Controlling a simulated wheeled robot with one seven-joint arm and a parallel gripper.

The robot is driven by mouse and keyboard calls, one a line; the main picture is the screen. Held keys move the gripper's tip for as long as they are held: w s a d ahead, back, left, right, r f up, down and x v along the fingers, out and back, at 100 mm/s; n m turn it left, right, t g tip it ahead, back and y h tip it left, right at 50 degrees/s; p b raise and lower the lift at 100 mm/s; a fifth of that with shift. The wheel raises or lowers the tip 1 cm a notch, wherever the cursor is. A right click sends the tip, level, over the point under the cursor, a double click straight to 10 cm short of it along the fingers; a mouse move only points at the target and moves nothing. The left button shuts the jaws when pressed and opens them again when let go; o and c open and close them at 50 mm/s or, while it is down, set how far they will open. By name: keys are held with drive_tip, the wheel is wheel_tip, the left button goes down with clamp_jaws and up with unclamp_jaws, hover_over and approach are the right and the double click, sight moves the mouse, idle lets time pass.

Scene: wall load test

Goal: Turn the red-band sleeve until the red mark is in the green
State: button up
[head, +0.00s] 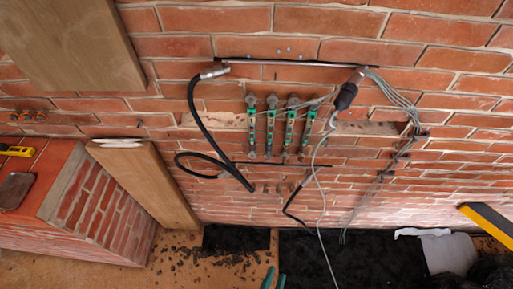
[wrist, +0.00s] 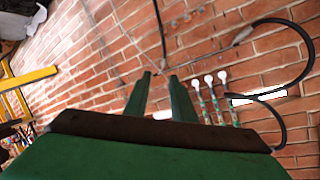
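A dark bar (head: 295,63) runs above the rods. A black hose (head: 197,117) loops left of them, and a black handle (head: 346,96) with grey cables hangs at right. A wooden board (head: 150,185) leans at left. Dark rubble (head: 365,262) lies along the wall's foot.

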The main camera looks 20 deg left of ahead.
drive_tip(key=w+a+f+m+y, duration=0.1)
drive_tip(key=w+a+f+m, duration=0.1)
drive_tip(key=w+f+m, duration=0.3)
drive_tip(key=m+t+y, duration=0.5)
drive_tip(key=m+y, duration=0.7)
drive_tip(key=m, duration=0.6)
approach(253, 149)
drive_tip(key=x, duration=0.7)
drive_tip(key=shift+w+r, duration=0.1)
drive_tip(key=shift+r, duration=0.05)
drive_tip(key=shift+w+a+r+g, duration=0.2)
drive_tip(key=shift+w+a+g, duration=0.1)
drive_tip(key=shift+a, duration=0.05)
drive_tip(key=shift+d, duration=0.1)
clamp_jaws()
